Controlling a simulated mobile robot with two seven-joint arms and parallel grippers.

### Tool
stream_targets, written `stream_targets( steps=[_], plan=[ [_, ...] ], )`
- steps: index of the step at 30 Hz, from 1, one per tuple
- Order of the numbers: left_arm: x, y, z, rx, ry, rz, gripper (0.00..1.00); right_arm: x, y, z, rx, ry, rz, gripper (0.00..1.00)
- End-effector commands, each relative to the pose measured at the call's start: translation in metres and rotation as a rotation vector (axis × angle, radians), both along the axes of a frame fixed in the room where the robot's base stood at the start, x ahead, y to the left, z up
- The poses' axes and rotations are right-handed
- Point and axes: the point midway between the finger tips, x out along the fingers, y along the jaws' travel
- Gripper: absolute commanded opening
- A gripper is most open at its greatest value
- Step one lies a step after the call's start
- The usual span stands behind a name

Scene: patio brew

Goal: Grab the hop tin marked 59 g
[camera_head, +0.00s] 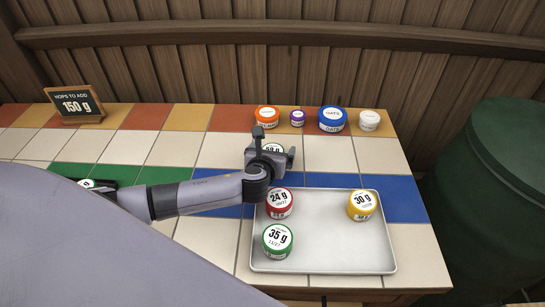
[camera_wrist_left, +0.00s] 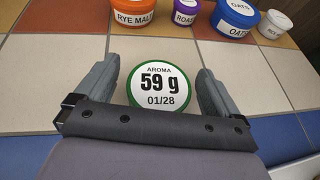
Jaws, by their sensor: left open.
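The hop tin marked 59 g (camera_wrist_left: 158,86) has a white lid with a green rim. In the left wrist view it stands between the two fingers of my left gripper (camera_wrist_left: 157,88), with a gap on each side. In the head view the 59 g tin (camera_head: 272,147) is partly hidden behind my left gripper (camera_head: 271,150), which is open around it. The tin stands on the tiled table behind the tray. My right gripper does not show.
A metal tray (camera_head: 330,235) holds a red 24 g tin (camera_head: 279,203), a green 35 g tin (camera_head: 277,241) and a yellow 30 g tin (camera_head: 361,205). Several tubs, including blue oats (camera_head: 332,120), line the back edge. A sign (camera_head: 76,104) reads 150 g. A green barrel (camera_head: 500,190) stands right.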

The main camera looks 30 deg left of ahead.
Motion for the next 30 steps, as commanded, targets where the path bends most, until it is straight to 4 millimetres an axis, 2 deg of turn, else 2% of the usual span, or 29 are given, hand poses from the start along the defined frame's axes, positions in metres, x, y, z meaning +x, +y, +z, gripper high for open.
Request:
stream_targets(
  steps=[4,12,17,18,26,30],
  plan=[
    [0.0085,0.0024,-0.0042,0.000,0.000,0.000,0.96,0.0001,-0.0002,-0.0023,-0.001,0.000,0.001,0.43],
    [0.0097,0.0025,-0.0044,0.000,0.000,-0.001,0.96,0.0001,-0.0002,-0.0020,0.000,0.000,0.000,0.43],
    [0.0094,0.0026,-0.0044,-0.001,0.001,-0.001,0.44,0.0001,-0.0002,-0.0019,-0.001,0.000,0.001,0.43],
    [0.0094,0.0025,-0.0045,-0.001,0.001,-0.001,0.39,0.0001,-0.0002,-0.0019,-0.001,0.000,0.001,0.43],
    [0.0094,0.0026,-0.0036,0.000,0.000,-0.001,0.39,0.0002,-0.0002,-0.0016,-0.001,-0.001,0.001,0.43],
    [0.0098,0.0029,0.0030,0.000,-0.001,0.000,0.39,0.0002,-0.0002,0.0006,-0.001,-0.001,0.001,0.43]
  ],
)
